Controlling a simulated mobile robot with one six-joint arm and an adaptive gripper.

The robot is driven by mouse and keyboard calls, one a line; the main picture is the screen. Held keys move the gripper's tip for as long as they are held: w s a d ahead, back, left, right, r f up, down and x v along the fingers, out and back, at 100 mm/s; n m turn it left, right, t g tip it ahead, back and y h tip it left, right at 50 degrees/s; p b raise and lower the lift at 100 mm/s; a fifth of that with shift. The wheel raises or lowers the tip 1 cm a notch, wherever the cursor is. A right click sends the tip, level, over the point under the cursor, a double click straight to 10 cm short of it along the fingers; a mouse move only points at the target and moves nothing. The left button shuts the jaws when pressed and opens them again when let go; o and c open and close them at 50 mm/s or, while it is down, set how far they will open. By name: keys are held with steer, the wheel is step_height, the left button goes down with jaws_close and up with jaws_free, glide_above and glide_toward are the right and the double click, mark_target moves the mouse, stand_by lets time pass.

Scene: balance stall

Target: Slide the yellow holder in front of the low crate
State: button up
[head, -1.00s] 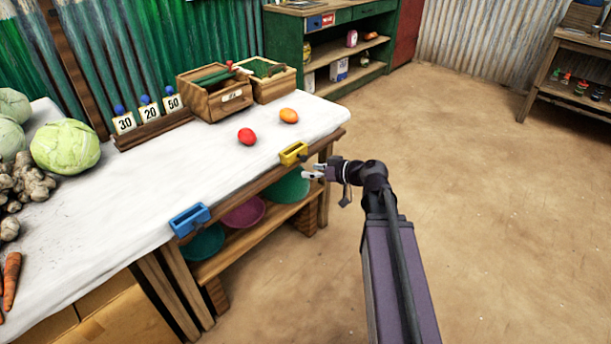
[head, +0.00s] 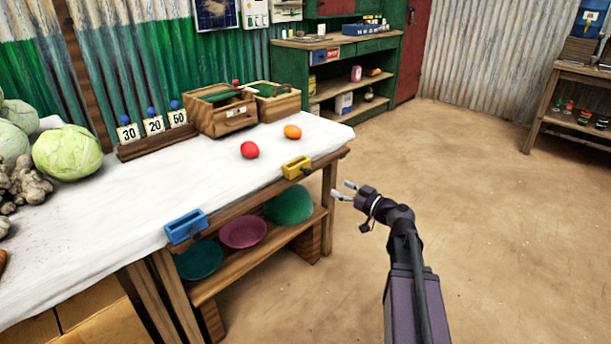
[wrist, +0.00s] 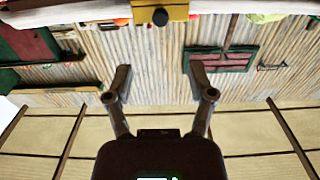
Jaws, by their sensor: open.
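The yellow holder (head: 296,165) sits on the front edge of the white-topped table, near its right end. In the wrist view the yellow holder (wrist: 145,8) shows at the top edge, with a dark round knob. Two wooden crates stand at the back of the table: a labelled one (head: 225,119) and one to its right (head: 280,106). I cannot tell surely which is the low crate. My gripper (head: 345,190) is open and empty, right of the yellow holder and apart from it. Its spread fingers (wrist: 163,85) show below the holder in the wrist view.
A blue holder (head: 186,226) sits further left on the same edge. A red ball (head: 249,150) and an orange ball (head: 292,132) lie on the tabletop. Number cards (head: 154,125) stand left of the crates. Bowls (head: 243,232) fill the lower shelf.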

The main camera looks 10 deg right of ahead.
mark_target(309, 172)
steer(key=x, duration=1.3)
steer(key=shift+w+a, duration=0.25)
steer(key=shift+w, duration=0.05)
jaws_close()
steer(key=shift+a, duration=0.3)
steer(key=shift+d, duration=0.2)
steer(key=shift+w+d, duration=0.1)
steer(key=shift+w, duration=0.05)
